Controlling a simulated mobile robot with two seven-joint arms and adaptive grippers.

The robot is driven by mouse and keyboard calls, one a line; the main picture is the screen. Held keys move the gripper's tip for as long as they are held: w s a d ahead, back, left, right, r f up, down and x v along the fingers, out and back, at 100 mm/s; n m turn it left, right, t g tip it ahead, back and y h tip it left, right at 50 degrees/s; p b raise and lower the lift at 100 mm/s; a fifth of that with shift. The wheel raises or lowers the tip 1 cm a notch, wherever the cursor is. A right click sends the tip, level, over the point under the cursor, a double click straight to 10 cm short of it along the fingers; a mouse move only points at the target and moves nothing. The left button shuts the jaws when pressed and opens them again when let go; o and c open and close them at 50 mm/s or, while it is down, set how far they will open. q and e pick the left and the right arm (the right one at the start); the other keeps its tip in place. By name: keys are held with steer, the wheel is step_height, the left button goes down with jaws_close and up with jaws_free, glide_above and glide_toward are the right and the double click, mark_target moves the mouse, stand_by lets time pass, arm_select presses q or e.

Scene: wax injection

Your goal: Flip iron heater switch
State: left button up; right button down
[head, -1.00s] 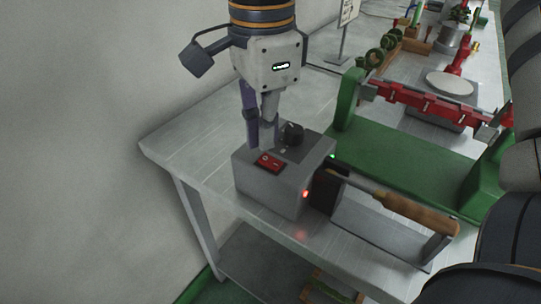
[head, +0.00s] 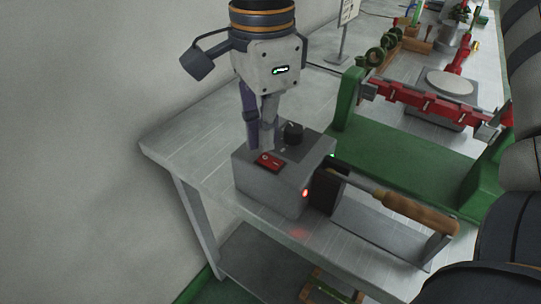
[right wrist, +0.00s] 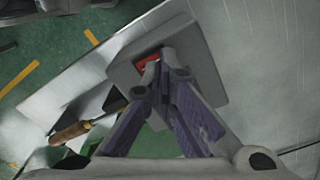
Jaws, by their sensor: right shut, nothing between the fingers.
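The iron heater is a grey box (head: 270,190) at the near left end of the table. Its red rocker switch (head: 269,161) is on the top face, and a red lamp (head: 305,193) glows on its side. My right gripper (head: 262,148) points down, shut and empty, with its fingertips just behind the switch. I cannot tell if they touch it. In the right wrist view, the fingertips (right wrist: 158,82) partly cover the red switch (right wrist: 147,60). My left gripper is not in view.
A black knob (head: 293,133) stands behind the switch. An iron with a wooden handle (head: 420,213) rests in a holder right of the box. A green fixture with red clamps (head: 420,103) lies beyond. A wall is on the left.

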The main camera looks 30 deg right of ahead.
mark_target(265, 157)
steer(key=shift+f, duration=1.1)
stand_by(0.8)
steer(key=shift+r, duration=3.5)
